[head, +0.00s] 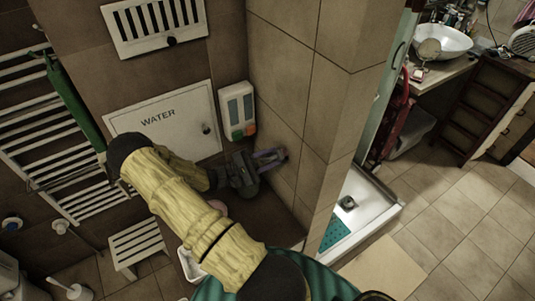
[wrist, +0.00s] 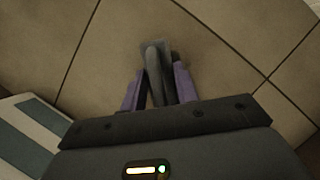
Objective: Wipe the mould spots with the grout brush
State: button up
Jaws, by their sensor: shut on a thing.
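No mould spots can be made out on the tiles in either view; the gripper and brush hide part of the wall.
The white dispenser (head: 237,108) hangs beside the wall corner. A WATER hatch (head: 165,117), towel radiator (head: 40,130) and white stool (head: 138,243) are to the left. A wall edge and shower tray (head: 365,205) are to the right. Open floor (head: 460,240) lies farther right.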

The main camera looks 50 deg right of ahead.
jog(key=shift+s+a+p, duration=0.25)
jog(key=shift+s, duration=0.65)
jog(key=shift+s+a+p, duration=0.2)
jog(key=shift+s+p, duration=0.05)
jog(key=shift+s, duration=0.6)
jog(key=shift+s, duration=0.1)
jog(key=w, duration=0.2)
jog(key=w+d+b, duration=0.1)
jog(key=w, duration=0.1)
jog(key=shift+w+d+b, duration=0.3)
jog(key=shift+w+b, duration=0.2)
jog(key=shift+w, duration=0.35)
jog(key=shift+w+d+b, duration=0.3)
jog(key=shift+w+b, duration=0.15)
jog(key=shift+w, duration=0.4)
